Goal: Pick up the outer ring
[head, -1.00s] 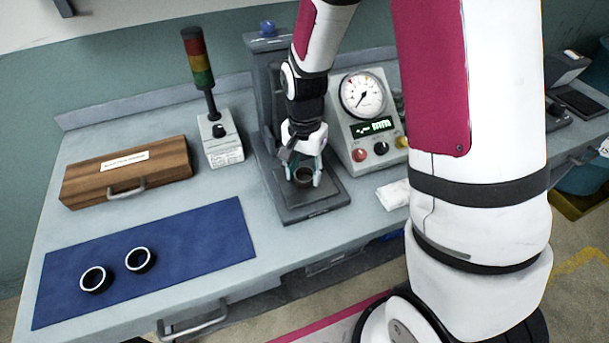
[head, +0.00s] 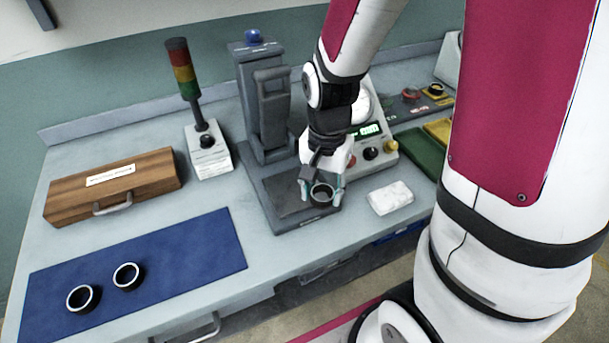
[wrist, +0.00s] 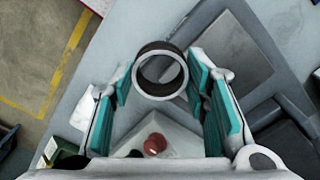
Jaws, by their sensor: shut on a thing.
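A short dark ring with a bright rim (head: 322,202) is held between the fingertips of my gripper (head: 321,192). In the wrist view the ring (wrist: 160,48) sits between the two teal-padded fingers of my gripper (wrist: 160,80), its open bore visible. In the head view the ring appears over the front right edge of the grey press base (head: 280,196), seemingly raised above it. Two similar rings, one on the left (head: 93,303) and one on the right (head: 138,279), lie on the blue mat (head: 185,250).
A wooden case (head: 115,184) and a signal tower (head: 187,80) stand behind the mat. The press column (head: 262,105) rises behind the base. A gauge box (head: 385,150) is behind my gripper. A white cloth (head: 390,198) lies to the right. Bare bench lies between mat and base.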

